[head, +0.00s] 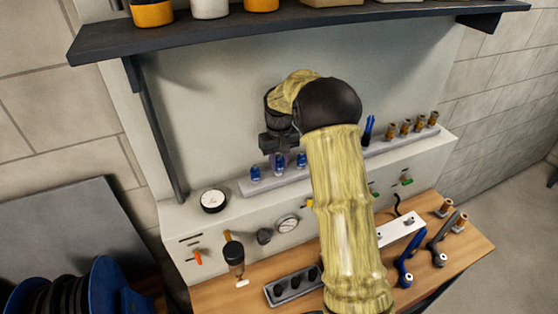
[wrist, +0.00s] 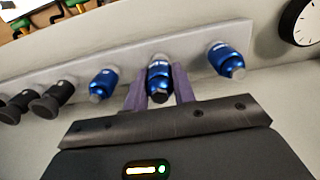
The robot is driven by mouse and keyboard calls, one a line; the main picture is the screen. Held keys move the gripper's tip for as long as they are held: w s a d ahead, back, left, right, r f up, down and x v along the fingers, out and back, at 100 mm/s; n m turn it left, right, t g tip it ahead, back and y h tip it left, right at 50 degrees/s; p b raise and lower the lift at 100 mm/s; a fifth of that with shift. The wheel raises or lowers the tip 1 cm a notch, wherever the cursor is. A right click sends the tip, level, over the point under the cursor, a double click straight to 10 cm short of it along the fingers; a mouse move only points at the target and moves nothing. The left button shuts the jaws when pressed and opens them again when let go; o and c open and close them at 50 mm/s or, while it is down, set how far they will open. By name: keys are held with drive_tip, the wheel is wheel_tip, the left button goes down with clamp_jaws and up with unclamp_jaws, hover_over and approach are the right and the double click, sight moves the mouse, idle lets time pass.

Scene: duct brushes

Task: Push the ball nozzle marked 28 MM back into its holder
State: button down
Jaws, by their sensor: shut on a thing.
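Blue nozzles stand in a row along a pale grey holder rail (head: 345,160) on the back panel. My gripper (head: 279,155) is above the middle of three blue nozzles. In the wrist view, the two purple fingers of my gripper (wrist: 160,88) are closed around this middle blue nozzle (wrist: 160,70), whose dark tip faces the camera. Its base meets the rail (wrist: 130,58); how deep it sits cannot be told. One blue nozzle (wrist: 103,84) is left of it and another (wrist: 226,61) right. No size marking is readable, so I cannot tell which is 28 MM.
A dark shelf (head: 300,25) with jars hangs above. Brass fittings (head: 405,128) stand at the rail's right end. Black fittings (wrist: 52,97) show in the wrist view. A round gauge (head: 213,200) is to the left. The wooden bench (head: 340,262) below holds tools.

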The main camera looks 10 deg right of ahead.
sight(279, 156)
drive_tip(key=shift+f+b, duration=0.3)
drive_tip(key=shift+f, duration=0.15)
idle(0.5)
drive_tip(key=c, duration=1.1)
unclamp_jaws()
wheel_tip(279, 156, up, 17)
drive_tip(key=b, duration=0.3)
drive_tip(key=shift+r+b, duration=0.2)
drive_tip(key=shift+b, duration=0.1)
